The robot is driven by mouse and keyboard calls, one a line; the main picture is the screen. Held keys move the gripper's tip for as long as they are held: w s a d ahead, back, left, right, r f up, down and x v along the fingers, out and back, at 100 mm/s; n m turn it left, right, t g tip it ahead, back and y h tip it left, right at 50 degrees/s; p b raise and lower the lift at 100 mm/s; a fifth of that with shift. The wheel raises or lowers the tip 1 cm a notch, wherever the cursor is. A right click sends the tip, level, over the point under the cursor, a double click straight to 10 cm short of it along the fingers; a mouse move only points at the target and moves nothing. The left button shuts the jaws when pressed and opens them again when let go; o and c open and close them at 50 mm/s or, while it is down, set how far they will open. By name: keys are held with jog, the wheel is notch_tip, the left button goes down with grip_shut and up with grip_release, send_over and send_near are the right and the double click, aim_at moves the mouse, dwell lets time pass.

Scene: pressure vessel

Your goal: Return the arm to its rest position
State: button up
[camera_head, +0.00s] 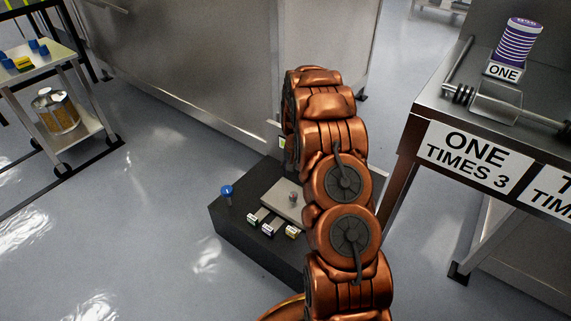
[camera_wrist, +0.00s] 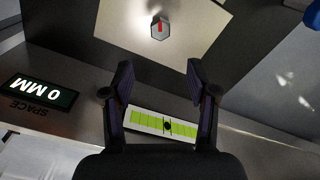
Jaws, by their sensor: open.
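My copper-coloured arm (camera_head: 340,200) stretches up the middle of the head view, bent in several joints. Its far end is hidden behind its own links there, so my gripper is not seen in that view. In the wrist view my gripper (camera_wrist: 160,80) is open, with its two dark fingers well apart and nothing between the tips. A pale plate with a grey hexagonal knob (camera_wrist: 160,29) marked in red lies beyond the fingertips. A green-yellow striped strip (camera_wrist: 145,121) with a black dot shows between the fingers, lower down. I cannot tell whether anything touches them.
A table labelled "ONE TIMES 3" (camera_head: 475,158) with a stack of purple-and-white discs (camera_head: 518,42) stands right of my arm. A cart (camera_head: 40,65) stands at the left, and a large metal cabinet (camera_head: 200,65) behind. Grey floor at left is clear.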

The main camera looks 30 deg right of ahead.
jog(key=shift+r, duration=0.1)
jog(key=s+a+r+n+p, duration=0.1)
jog(key=s+a+r+p, duration=0.45)
jog(key=r, duration=0.75)
jog(key=s+a+r+n+p, duration=0.2)
jog(key=s+a+r+p, duration=0.35)
jog(key=r, duration=0.75)
jog(key=s+a+r+n+p, duration=0.1)
jog(key=s+a+r+p, duration=0.3)
jog(key=a+r+p, duration=0.65)
jog(key=s+a+r+n+p, duration=0.1)
jog(key=s+a+r+p, duration=0.1)
jog(key=s+r, duration=0.5)
jog(key=s+a+r+n+g+p, duration=0.1)
jog(key=s+a+r+n+p, duration=0.1)
jog(key=s+r+p, duration=0.3)
jog(key=s+a+r+n+p, duration=0.1)
jog(key=s+r+p, duration=0.3)
jog(key=s+r, duration=0.6)
jog(key=shift+s+a+r+g, duration=0.35)
jog(key=shift+s+a+g, duration=0.05)
jog(key=shift+s+a, duration=0.45)
